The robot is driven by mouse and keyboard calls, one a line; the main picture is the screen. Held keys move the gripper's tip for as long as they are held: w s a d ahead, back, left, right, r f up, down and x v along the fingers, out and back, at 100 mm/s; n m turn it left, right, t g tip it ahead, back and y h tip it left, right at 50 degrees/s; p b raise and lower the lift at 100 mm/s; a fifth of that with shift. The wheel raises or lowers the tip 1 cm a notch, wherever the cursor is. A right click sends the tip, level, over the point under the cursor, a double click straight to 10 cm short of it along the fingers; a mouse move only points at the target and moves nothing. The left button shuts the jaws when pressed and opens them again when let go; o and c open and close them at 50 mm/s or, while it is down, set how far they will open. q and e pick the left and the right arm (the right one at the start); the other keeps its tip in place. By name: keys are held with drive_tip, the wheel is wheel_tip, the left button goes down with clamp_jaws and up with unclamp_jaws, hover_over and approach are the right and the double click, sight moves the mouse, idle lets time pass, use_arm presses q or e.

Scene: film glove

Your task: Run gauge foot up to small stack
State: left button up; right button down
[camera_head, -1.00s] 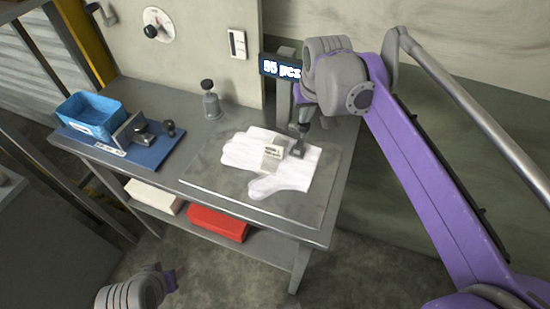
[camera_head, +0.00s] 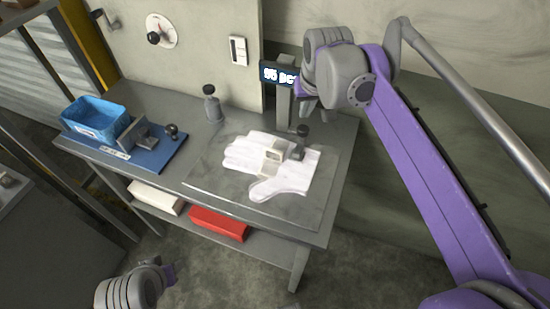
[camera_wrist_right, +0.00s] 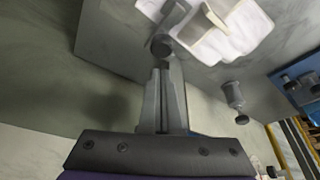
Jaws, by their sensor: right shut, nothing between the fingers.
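A flat stack of white gloves (camera_head: 280,188) lies on the grey plate of the bench, and also shows in the right wrist view (camera_wrist_right: 225,35). A pale block or band (camera_head: 272,158) sits across its middle. A dark grey foot with a round knob (camera_head: 302,131) stands at the stack's right side; whether it touches is unclear. In the right wrist view the knob (camera_wrist_right: 160,47) is just beyond my right gripper's (camera_wrist_right: 163,75) tips. My right gripper is shut and empty, above the foot in the head view (camera_head: 312,108). My left arm shows at bottom left, without its fingers.
A post with a display (camera_head: 278,74) stands behind the foot, partly covered by my right wrist. A grey knobbed weight (camera_head: 212,105) stands at the bench's back. A blue bin (camera_head: 95,120) and blue fixture board (camera_head: 155,158) are left. The bench's front left is clear.

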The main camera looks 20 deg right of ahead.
use_arm(q)
drive_tip(key=w+r+p, duration=0.3)
drive_tip(key=r+p, duration=0.3)
drive_tip(key=r, duration=0.2)
drive_tip(key=shift+r+t, duration=0.3)
drive_tip(key=shift+r, duration=0.05)
use_arm(e)
wheel_tip(320, 180, up, 10)
drive_tip(key=shift+r, duration=0.1)
drive_tip(key=shift+s, duration=0.1)
